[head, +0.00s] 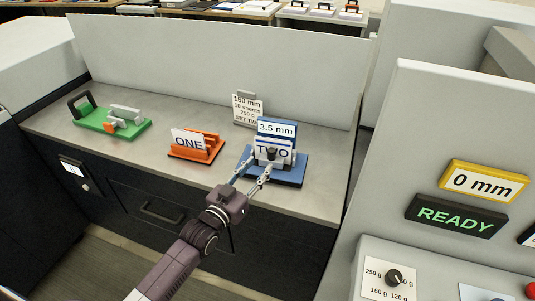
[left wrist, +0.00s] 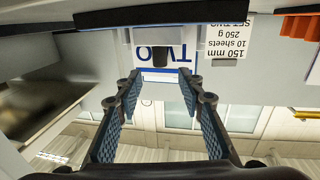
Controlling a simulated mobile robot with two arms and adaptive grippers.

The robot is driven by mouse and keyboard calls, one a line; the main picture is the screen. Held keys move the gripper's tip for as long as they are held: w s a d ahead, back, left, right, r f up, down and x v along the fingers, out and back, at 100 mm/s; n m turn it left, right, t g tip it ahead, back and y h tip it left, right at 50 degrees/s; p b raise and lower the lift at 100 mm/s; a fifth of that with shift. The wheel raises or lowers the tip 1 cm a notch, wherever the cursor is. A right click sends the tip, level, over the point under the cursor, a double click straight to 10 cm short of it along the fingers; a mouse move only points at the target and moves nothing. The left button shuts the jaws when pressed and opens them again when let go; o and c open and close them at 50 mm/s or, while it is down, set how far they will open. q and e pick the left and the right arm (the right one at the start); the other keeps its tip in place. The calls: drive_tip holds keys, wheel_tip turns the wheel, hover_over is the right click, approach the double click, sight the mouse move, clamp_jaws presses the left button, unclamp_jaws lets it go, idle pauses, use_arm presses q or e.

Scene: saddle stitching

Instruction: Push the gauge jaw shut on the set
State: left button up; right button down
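A blue stand (head: 290,172) sits at the right of the grey counter, with a white plate marked TWO (head: 285,150) and a 3.5 mm sign (head: 277,129) above it. A dark knob (head: 271,155) stands in front of the TWO plate. My left gripper (head: 259,163) reaches the stand from the front with its fingers spread. In the left wrist view, which is upside down, the open fingers (left wrist: 158,80) point at the TWO plate (left wrist: 180,56), with the dark knob (left wrist: 160,58) between their tips. I cannot tell whether they touch it. The jaw's gap is hidden.
An orange stand (head: 198,153) marked ONE is left of the blue stand. A green-based device (head: 112,124) is further left. A card for SET TWO (head: 246,108) stands behind. A grey panel (head: 220,65) closes the back. At right, displays read 0 mm (head: 483,183) and READY (head: 455,216).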

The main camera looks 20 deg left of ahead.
sight(269, 153)
use_arm(q)
drive_tip(key=p+x, duration=0.1)
drive_tip(key=x, duration=0.4)
drive_tip(key=shift+w, duration=0.6)
use_arm(e)
drive_tip(key=shift+w+d+r, duration=0.15)
drive_tip(key=shift+w+r, duration=0.3)
drive_tip(key=shift+r, duration=0.15)
use_arm(q)
drive_tip(key=shift+c, duration=0.4)
clamp_jaws()
use_arm(e)
drive_tip(key=shift+s, duration=0.25)
